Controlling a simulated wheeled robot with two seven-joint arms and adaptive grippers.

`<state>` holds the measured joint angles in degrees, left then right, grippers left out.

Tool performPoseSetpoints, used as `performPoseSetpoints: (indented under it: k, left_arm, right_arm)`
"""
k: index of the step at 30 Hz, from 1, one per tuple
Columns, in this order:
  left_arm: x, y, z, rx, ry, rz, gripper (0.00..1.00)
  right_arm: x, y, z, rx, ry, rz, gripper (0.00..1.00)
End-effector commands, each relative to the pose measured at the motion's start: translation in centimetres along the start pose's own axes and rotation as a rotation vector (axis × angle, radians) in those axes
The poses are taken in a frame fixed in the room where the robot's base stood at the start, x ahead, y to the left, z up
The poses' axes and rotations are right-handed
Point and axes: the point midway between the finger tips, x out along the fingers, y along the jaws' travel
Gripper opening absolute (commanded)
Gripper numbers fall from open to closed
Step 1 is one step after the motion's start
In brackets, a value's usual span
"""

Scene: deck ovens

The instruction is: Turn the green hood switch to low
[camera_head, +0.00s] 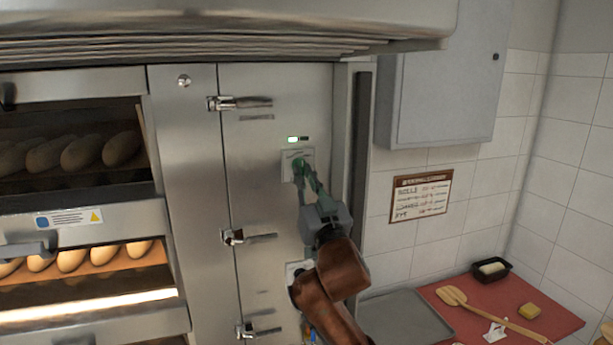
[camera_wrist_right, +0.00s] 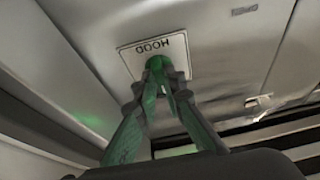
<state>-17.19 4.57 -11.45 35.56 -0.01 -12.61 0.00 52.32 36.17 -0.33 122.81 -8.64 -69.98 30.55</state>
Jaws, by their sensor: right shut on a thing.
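The green hood switch (camera_head: 299,163) sits on a pale square plate on the steel oven side panel. In the right wrist view the switch (camera_wrist_right: 156,64) is partly hidden behind my fingertips, and its plate (camera_wrist_right: 176,44) reads HOOD, upside down. My right gripper (camera_head: 307,178) reaches up to the switch from below, its fingers shut on it. The fingers also show in the right wrist view (camera_wrist_right: 163,90), tinted green. The exact angle of the switch is hard to tell. A small indicator (camera_head: 298,139) above the plate shows a lit green-white segment and a dark one. My left gripper is not in view.
The steel hood (camera_head: 230,35) overhangs the top. Oven decks with loaves (camera_head: 85,150) stand at left. Latches (camera_head: 238,103) stick out beside the panel. A grey wall cabinet (camera_head: 440,95) hangs at right, above a red board (camera_head: 480,308) with a wooden peel.

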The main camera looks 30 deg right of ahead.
Motion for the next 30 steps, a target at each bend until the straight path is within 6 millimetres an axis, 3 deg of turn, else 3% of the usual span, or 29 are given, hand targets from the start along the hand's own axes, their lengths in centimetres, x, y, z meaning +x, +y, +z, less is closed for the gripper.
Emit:
performPoseSetpoints:
  k: [8,9,17,26,30]
  left_arm:
    - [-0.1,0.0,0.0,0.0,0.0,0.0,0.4]
    - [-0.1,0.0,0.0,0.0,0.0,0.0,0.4]
    - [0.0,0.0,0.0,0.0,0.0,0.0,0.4]
    - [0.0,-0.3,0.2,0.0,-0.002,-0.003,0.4]
    - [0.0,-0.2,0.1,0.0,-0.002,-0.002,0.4]
  right_arm:
    - [0.0,0.2,-0.7,0.001,0.013,0.003,0.0]
    - [0.0,0.2,-0.7,0.001,0.013,0.003,0.1]
    - [0.0,0.1,-0.4,0.0,0.008,0.001,0.27]
    - [-0.2,0.0,-0.2,0.0,0.005,-0.001,0.27]
    - [-1.7,-0.1,-0.2,0.0,0.005,-0.002,0.27]
